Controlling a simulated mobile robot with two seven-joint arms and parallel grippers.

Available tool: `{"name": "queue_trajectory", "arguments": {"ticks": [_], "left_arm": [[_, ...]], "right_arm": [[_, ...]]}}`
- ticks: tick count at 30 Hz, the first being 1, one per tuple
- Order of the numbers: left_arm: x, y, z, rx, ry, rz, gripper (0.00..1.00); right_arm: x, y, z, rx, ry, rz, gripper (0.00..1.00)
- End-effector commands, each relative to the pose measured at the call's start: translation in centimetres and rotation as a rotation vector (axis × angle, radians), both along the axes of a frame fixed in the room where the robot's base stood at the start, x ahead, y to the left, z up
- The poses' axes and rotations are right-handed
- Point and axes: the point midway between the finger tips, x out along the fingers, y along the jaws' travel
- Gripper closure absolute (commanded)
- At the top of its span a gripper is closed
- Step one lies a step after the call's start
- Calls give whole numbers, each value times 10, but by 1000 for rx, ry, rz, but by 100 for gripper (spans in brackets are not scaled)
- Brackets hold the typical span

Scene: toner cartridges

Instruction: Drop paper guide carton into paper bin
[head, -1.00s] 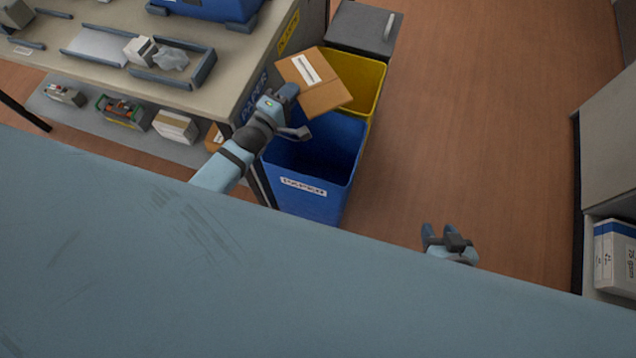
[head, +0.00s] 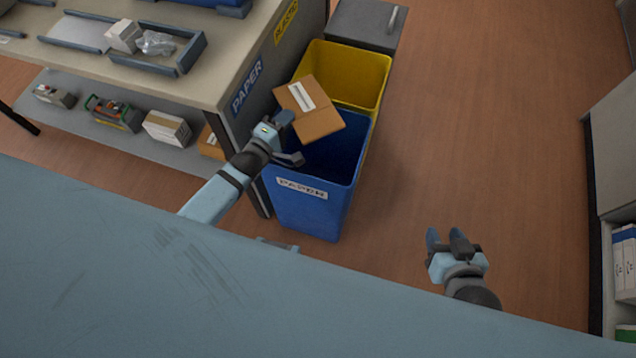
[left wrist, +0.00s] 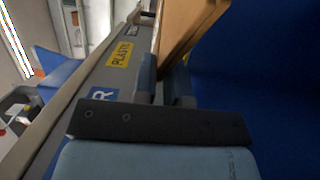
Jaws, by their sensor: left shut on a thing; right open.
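The paper guide carton (head: 311,108) is a flat brown cardboard box with a white label. My left gripper (head: 284,136) is shut on its near left edge and holds it tilted over the back part of the blue paper bin (head: 308,211). In the left wrist view the carton (left wrist: 182,30) rises from between the fingers (left wrist: 166,82), and the blue bin wall (left wrist: 265,75) fills the right side. The carton partly hides the bin's opening. My right gripper (head: 451,240) is open and empty, above the floor to the right of the bin.
A yellow bin (head: 346,62) stands directly behind the blue bin. A workbench (head: 215,85) with trays and a lower shelf (head: 125,135) of small items is on the left. A grey cabinet (head: 371,22) stands at the back. Open wooden floor (head: 480,120) lies to the right.

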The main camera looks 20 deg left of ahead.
Motion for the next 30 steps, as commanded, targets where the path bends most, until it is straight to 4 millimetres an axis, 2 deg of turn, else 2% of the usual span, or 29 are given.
{"name": "queue_trajectory", "arguments": {"ticks": [8,9,12,23,26,30], "left_arm": [[0,0,0,0,0,0,100],[0,0,0,0,0,0,78],[0,0,0,0,0,0,58],[-5,1,-1,1,2,0,58],[-17,5,-1,2,3,0,58],[-46,14,0,2,4,-1,58]], "right_arm": [[0,0,3,1,-7,2,57],[0,0,3,1,-6,2,57],[0,0,2,0,-5,2,57],[-1,0,0,0,-1,3,57],[-1,0,2,-2,0,2,57],[-1,0,2,-7,5,3,57]]}}
